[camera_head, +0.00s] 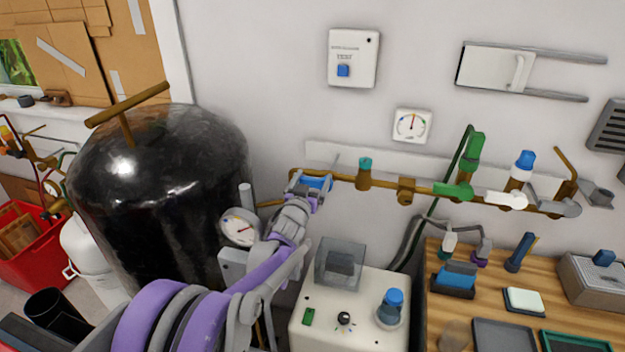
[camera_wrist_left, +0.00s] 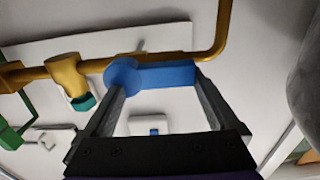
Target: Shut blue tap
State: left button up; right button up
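The blue tap (camera_head: 318,182) sits near the left end of the brass pipe on the wall. My left gripper (camera_head: 309,189) is right at it and partly covers it in the head view. In the left wrist view the blue tap (camera_wrist_left: 152,75) has a round hub and a straight lever lying along the pipe. The two fingers are spread wide, with their tips near the hub end and the free end of the lever. Whether either tip touches it, I cannot tell. My right gripper is not in view.
A teal-topped valve (camera_head: 365,172), a green tap (camera_head: 470,165) and a blue-and-white tap (camera_head: 520,175) follow along the pipe to the right. A black tank (camera_head: 160,190) stands left. A white machine (camera_head: 350,312) and a wooden bench (camera_head: 440,265) stand below.

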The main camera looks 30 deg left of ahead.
pick_arm(q)
grip_shut()
